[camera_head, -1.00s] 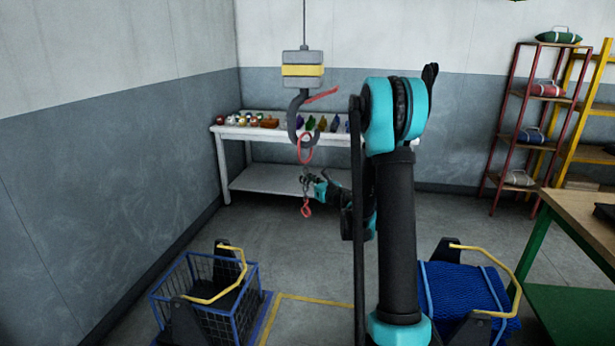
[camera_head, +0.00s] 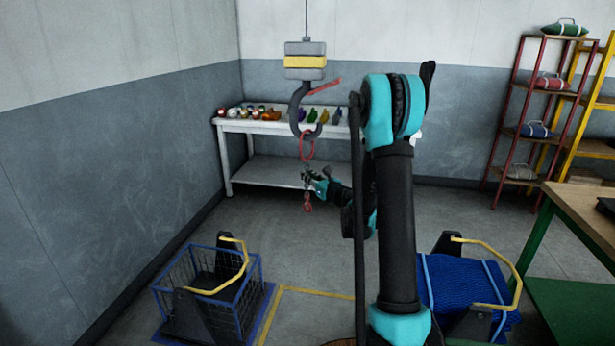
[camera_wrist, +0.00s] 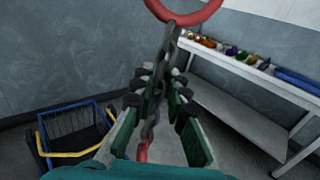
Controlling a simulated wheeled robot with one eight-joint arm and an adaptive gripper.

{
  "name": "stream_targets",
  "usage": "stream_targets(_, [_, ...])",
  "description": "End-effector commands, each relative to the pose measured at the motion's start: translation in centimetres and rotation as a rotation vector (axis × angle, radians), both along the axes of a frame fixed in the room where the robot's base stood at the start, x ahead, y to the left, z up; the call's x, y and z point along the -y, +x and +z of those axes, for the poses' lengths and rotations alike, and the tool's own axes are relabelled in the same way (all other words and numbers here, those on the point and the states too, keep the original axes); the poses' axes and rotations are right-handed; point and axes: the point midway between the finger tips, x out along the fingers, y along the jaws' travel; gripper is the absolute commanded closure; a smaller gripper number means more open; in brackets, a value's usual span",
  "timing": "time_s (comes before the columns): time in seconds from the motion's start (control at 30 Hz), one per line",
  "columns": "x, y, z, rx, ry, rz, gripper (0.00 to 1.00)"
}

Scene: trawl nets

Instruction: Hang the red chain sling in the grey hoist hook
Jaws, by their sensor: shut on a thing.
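The grey hoist hook (camera_head: 296,112) hangs below a grey block with a yellow band (camera_head: 305,62). Its red latch (camera_head: 324,84) sticks out to the upper right. The red chain sling has a red top ring (camera_head: 307,147), a grey chain and a red lower end (camera_head: 308,208). The ring's top overlaps the hook's bottom curve; I cannot tell whether it is threaded on. My gripper (camera_head: 308,178) is shut on the chain below the ring. In the wrist view, the chain (camera_wrist: 154,105) runs between my gripper's fingers (camera_wrist: 158,100), with the ring (camera_wrist: 185,14) above; the hook is out of view.
A white table (camera_head: 265,126) with small coloured items stands behind the hook. A blue wire basket (camera_head: 235,290) is at lower left, a crate with blue netting (camera_head: 462,285) at lower right. A red shelf (camera_head: 512,120) and a green-legged bench (camera_head: 545,225) stand right. Floor between is open.

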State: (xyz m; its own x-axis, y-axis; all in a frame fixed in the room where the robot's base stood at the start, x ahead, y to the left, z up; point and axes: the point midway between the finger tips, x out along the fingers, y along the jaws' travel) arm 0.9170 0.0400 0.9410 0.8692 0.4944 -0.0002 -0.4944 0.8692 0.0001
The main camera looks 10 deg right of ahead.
Motion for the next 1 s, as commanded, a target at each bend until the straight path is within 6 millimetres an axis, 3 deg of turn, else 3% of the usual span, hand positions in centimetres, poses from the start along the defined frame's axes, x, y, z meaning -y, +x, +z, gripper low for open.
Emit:
stream_targets(0.17, [0.0,0.0,0.0,0.000,0.001,0.000,1.00])
stream_targets(0.2, [0.0,0.0,0.0,0.000,0.001,0.000,0.81])
stream_targets(0.37, [0.0,0.0,0.0,0.000,0.000,0.000,0.62])
stream_targets(0.73, [0.3,-0.4,0.0,0.000,0.000,-0.001,0.62])
stream_targets(1.0, [2.4,-4.0,0.0,0.000,0.000,-0.003,0.62])
